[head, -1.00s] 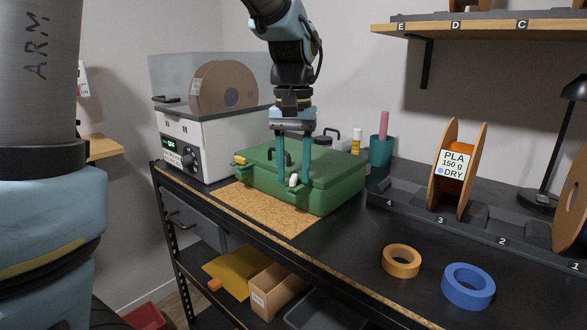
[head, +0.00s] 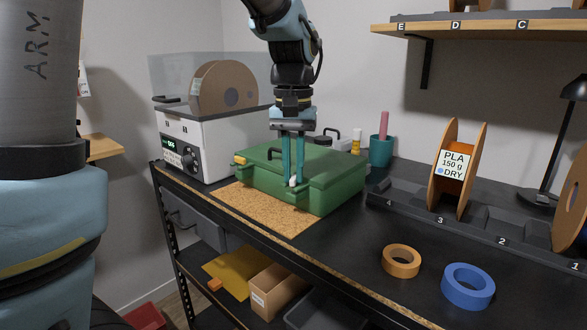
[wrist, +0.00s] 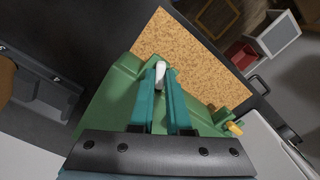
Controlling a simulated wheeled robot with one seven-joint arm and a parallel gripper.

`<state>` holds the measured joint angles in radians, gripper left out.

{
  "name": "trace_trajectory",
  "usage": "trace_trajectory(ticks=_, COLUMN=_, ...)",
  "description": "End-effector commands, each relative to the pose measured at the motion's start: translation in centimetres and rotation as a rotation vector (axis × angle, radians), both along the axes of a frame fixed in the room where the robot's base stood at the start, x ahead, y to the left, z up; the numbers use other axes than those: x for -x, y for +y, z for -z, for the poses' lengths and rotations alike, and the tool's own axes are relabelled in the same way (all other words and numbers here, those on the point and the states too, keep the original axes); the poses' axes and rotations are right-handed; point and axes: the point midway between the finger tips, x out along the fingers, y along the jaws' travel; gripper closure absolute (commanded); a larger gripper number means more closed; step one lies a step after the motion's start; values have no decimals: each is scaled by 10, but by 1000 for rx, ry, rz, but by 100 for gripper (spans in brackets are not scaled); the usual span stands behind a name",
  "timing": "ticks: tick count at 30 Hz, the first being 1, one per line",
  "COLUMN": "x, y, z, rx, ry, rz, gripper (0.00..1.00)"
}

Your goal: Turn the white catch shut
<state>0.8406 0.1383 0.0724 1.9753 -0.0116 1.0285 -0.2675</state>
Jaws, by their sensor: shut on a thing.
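The white catch (wrist: 160,69) is a small knob on the front edge of the green case (head: 335,190). In the head view the white catch (head: 292,182) shows low between my fingers. My gripper (head: 292,180) points straight down at it; in the wrist view the teal fingertips of my gripper (wrist: 161,78) close on its two sides. A yellow catch (head: 240,160) sits at the case's left front corner and shows in the wrist view too (wrist: 234,127). The case lid is down, with a dark handle on top partly hidden by my fingers.
The case stands on a cork mat (head: 265,208) on the black bench. A white dryer box (head: 210,140) stands close on the left. A spool (head: 458,170) in a rack, an orange tape roll (head: 401,261) and a blue tape roll (head: 468,287) are to the right.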

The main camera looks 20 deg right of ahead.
Motion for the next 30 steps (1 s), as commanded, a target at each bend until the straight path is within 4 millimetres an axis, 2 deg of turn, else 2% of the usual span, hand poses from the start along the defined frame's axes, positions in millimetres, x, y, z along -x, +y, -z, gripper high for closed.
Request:
trace_trajectory(ticks=8, x=0, y=0, z=-2, rx=0, ry=1, rz=-123, gripper=100)
trace_trajectory(ticks=30, x=-1, y=0, z=-2, rx=0, ry=-1, rz=-779, gripper=100)
